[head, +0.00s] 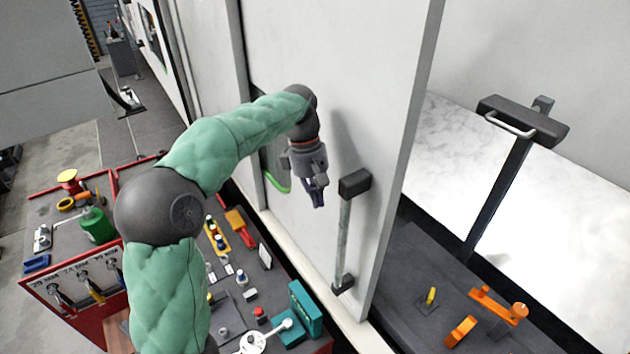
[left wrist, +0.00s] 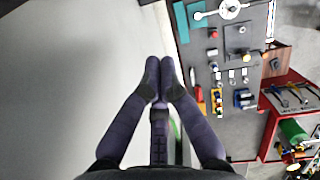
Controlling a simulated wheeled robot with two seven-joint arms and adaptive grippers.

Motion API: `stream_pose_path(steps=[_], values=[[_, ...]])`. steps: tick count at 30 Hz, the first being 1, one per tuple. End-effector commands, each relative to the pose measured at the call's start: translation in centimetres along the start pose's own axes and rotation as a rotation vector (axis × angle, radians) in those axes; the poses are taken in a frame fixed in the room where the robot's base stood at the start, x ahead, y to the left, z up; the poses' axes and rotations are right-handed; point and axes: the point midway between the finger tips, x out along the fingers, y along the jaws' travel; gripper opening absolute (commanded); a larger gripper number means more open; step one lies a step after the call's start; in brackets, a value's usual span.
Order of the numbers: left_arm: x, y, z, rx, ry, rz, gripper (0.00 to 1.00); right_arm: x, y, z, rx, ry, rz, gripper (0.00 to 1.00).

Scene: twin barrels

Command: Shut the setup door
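The setup door seems to be the large white panel (head: 370,90) in the head view; its free edge stands apart from the bay to its right, so it looks open. A vertical bar handle (head: 344,235) with dark end brackets is on its face near that edge. My left gripper (head: 318,200) is in front of the panel, to the left of the handle's upper bracket and apart from it. In the left wrist view its fingertips (left wrist: 160,75) come together with nothing between them. The pale panel (left wrist: 80,80) fills that view's left side. My right gripper is not in view.
A dark tool table (head: 235,290) with several small parts lies below my left arm. A red cart (head: 65,300) holds tools and a green can. Right of the door is a dark surface (head: 420,270) with orange parts, and a dark post with a handle (head: 525,120).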

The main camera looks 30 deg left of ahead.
Motion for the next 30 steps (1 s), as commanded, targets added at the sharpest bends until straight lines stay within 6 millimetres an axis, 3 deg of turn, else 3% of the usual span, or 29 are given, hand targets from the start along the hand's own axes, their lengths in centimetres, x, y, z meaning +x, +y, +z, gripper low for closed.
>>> stream_pose_path(steps=[4,9,13,30], values=[[2.7,-0.1,0.0,-0.001,-0.001,-0.002,0.0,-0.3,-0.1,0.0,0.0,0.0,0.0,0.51],[3.0,0.0,2.5,0.003,0.0,0.0,0.0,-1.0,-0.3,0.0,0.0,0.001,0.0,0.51],[3.2,0.0,3.5,0.002,0.001,0.002,0.0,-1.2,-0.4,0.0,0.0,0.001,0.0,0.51],[3.5,0.0,4.1,0.001,0.0,0.001,0.0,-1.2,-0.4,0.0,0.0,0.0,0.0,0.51]])
